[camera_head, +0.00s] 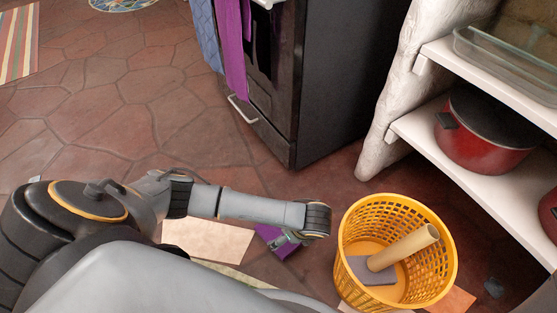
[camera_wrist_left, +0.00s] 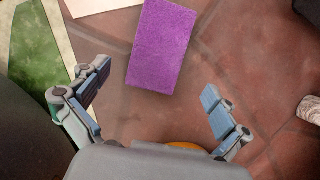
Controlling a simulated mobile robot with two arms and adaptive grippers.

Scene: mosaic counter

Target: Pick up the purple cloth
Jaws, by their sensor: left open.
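A flat purple cloth (camera_wrist_left: 162,45) lies on the floor in the left wrist view, ahead of my left gripper (camera_wrist_left: 156,82). That gripper is open and empty, its fingers apart on either side of the cloth's near part. In the head view the cloth (camera_head: 264,233) is partly hidden by my left gripper (camera_head: 287,240), which is over it. I cannot tell the height between them. Another purple cloth (camera_head: 234,50) hangs on the front of the black oven. My right gripper is not in view.
A yellow basket (camera_head: 350,232) holding a beige roll and a grey piece stands right of my left gripper. Pale sheets (camera_head: 207,240) lie on the floor to the left. The black oven (camera_head: 335,75) and white shelves with a red pot (camera_head: 480,145) stand behind. Open floor is at left.

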